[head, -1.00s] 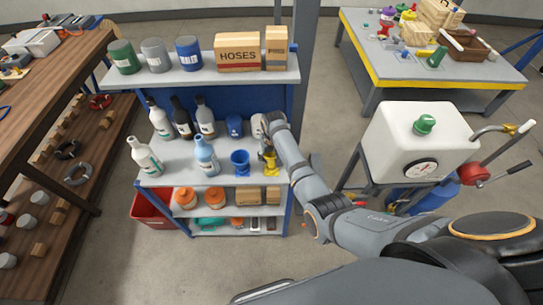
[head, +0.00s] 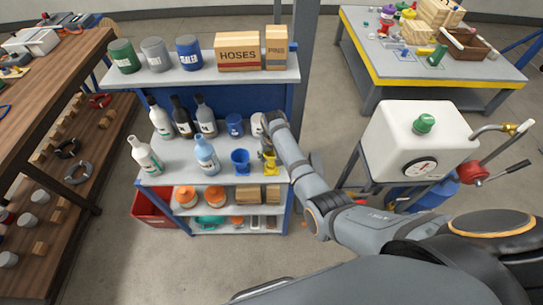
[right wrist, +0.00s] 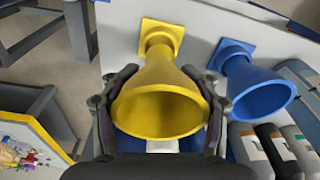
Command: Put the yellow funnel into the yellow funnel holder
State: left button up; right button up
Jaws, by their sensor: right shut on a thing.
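The yellow funnel (right wrist: 160,85) is between the fingers of my right gripper (right wrist: 160,115), which is shut on it. Its wide mouth faces the wrist camera, and its narrow end points at the yellow funnel holder (right wrist: 168,29), which has a square base. The narrow end overlaps the holder, and I cannot tell how deep it sits. In the head view the yellow holder (head: 271,169) stands at the right end of the middle shelf, with my right gripper (head: 268,151) above it, partly hidden by my wrist. My left gripper is not in view.
A blue funnel (right wrist: 258,85) in a blue holder stands close beside the yellow one. Several bottles (head: 206,155) and a blue cup (head: 234,125) stand on the same shelf (head: 178,180). The upper shelf (head: 205,75) holds cans and boxes. A grey post rises just behind my right arm.

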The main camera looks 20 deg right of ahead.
jog(key=shift+f+b, duration=1)
jog(key=shift+f, duration=0.65)
jog(key=o, duration=1.4)
jog(key=shift+o, duration=0.2)
jog(key=r, duration=0.4)
jog(key=s+r, duration=0.1)
jog(key=r, duration=0.7)
jog(key=shift+s, duration=0.25)
